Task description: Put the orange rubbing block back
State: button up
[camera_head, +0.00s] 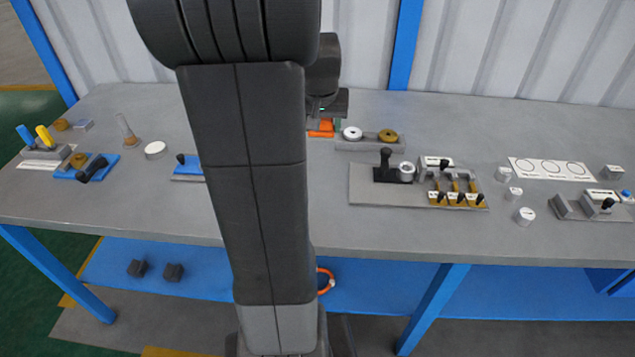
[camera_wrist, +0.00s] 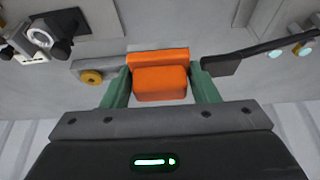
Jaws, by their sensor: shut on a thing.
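The orange rubbing block (camera_wrist: 160,80) sits between the two green fingers of my gripper (camera_wrist: 161,84) in the wrist view. The fingers are shut on its sides. In the head view the orange block (camera_head: 320,130) shows just below my gripper (camera_head: 324,122), at the back of the grey bench, left of a grey holder. My arm hides part of the bench there. I cannot tell whether the block touches the bench top.
The grey holder (camera_head: 370,145) carries a white ring and a brass ring (camera_head: 387,135). A grey plate (camera_head: 362,196) with a black-handled tool lies to the right and nearer. A blue tool base (camera_head: 187,176) lies left of my arm. The corrugated wall (camera_head: 500,50) stands behind.

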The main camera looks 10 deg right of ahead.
aim_at(321, 179)
notch_tip(321, 179, down, 15)
jog(key=shift+w+f+b, duration=0.1)
jog(key=shift+f+b, duration=0.05)
jog(key=shift+b, duration=0.15)
jog(key=shift+f, duration=0.15)
jog(key=o, duration=1)
jog(key=shift+c, duration=0.2)
jog(key=shift+r, duration=0.35)
jog(key=v, duration=1.1)
jog(key=shift+r, duration=0.3)
